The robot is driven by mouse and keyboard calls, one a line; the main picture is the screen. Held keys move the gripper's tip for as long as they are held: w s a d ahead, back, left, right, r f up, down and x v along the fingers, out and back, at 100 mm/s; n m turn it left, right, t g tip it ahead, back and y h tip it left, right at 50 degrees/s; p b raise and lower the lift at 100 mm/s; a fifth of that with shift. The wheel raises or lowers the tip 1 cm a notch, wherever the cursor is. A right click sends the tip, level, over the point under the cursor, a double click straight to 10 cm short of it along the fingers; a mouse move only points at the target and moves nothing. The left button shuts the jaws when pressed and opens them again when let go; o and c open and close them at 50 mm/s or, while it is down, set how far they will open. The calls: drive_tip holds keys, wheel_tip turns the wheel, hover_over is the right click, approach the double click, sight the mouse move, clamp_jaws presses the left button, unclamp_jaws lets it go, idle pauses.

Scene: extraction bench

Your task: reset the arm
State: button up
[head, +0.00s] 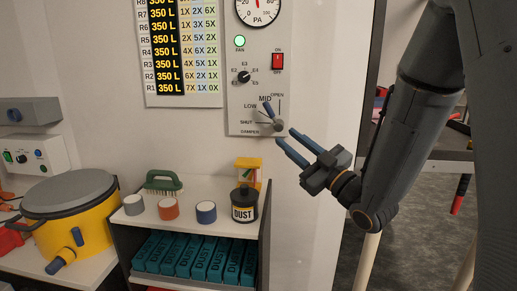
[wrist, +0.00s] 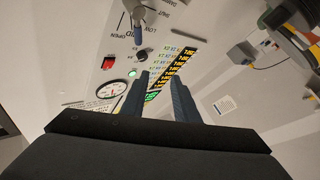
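My gripper (head: 292,147) is raised in front of the wall at the right of the head view, just below and right of the damper lever (head: 268,113). Its two blue fingers are apart, with nothing between them. In the wrist view the fingers (wrist: 160,93) also stand apart and empty. The wall panel (head: 240,108) carries the damper lever, a selector knob, a red switch and a gauge. The lever's tip points up and left, near the MID mark. The lever also shows at the top of the wrist view (wrist: 138,32), apart from the fingers.
A yellow drum (head: 68,205) stands at left. A bench (head: 447,155) stands behind my arm. Space above the shelf is clear.

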drive_tip(key=s+d+f+m+g+h, duration=0.1)
drive_tip(key=d+f+m+g+h, duration=0.25)
drive_tip(key=d+f+h, duration=0.35)
drive_tip(key=d+f+m+g+h, duration=0.25)
drive_tip(key=f+m+h, duration=0.2)
drive_tip(key=f, duration=0.55)
drive_tip(key=s+f+m+g, duration=0.1)
drive_tip(key=s+f+g, duration=0.1)
drive_tip(key=s, duration=0.6)
drive_tip(key=s+f+m+g+h, duration=0.1)
drive_tip(key=s+f+m+g, duration=0.1)
drive_tip(key=s+g, duration=0.3)
drive_tip(key=s+d+f+m+g+h, duration=0.1)
drive_tip(key=s+f+g, duration=0.1)
drive_tip(key=s, duration=0.9)
drive_tip(key=shift+s+m+g, duration=0.15)
drive_tip(key=shift+m+g, duration=0.25)
drive_tip(key=shift+g, duration=0.5)
drive_tip(key=shift+f, duration=0.1)
idle(1.6)
